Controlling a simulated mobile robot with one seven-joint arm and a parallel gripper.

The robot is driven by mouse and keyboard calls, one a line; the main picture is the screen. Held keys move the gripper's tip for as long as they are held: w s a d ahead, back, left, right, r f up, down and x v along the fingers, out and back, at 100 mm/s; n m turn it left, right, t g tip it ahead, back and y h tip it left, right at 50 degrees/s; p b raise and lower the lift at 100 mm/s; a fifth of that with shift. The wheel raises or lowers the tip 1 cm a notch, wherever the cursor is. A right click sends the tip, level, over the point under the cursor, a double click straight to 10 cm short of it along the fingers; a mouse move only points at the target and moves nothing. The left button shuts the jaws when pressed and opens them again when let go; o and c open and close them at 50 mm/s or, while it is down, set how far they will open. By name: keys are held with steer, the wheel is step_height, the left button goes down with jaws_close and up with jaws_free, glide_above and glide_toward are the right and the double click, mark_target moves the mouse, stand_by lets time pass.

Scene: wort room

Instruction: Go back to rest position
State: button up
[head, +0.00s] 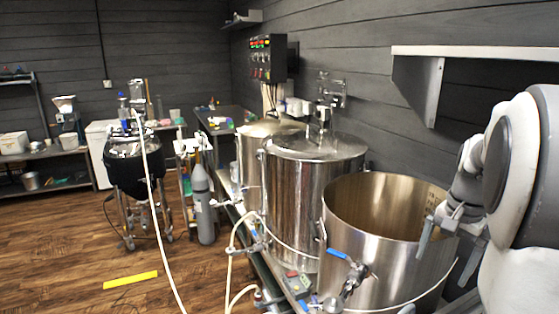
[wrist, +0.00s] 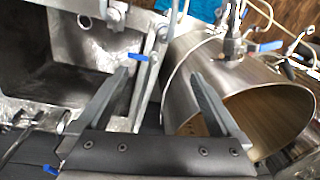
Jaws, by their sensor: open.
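My gripper (head: 449,254) is at the right of the head view, beside the right rim of the open steel kettle (head: 385,252). Its two fingers point down, spread apart, with nothing between them. In the wrist view my gripper (wrist: 164,76) also shows open and empty. The open kettle (wrist: 215,85) lies under and beyond the right finger there, and a grey metal basin (wrist: 45,70) is on the left. The kettle looks empty as far as I can see inside; part of its right side is hidden behind my gripper.
A lidded steel kettle (head: 312,190) and another kettle (head: 258,165) stand farther along the bench. A wall shelf (head: 475,52) is above my arm. A blue-handled valve (head: 346,262) and hoses are in front. The wooden floor (head: 60,250) at left is mostly clear.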

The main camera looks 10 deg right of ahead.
steer(key=s+a+r+n+t, duration=0.1)
steer(key=s+a+r+n, duration=0.15)
steer(key=a, duration=0.55)
steer(key=s+a+r+n+t, duration=0.15)
steer(key=a+n, duration=0.25)
steer(key=a, duration=0.4)
steer(key=s+a+n+t, duration=0.2)
steer(key=s+a+n, duration=0.4)
steer(key=s+a, duration=0.3)
steer(key=shift+f, duration=0.35)
steer(key=shift+a, duration=0.1)
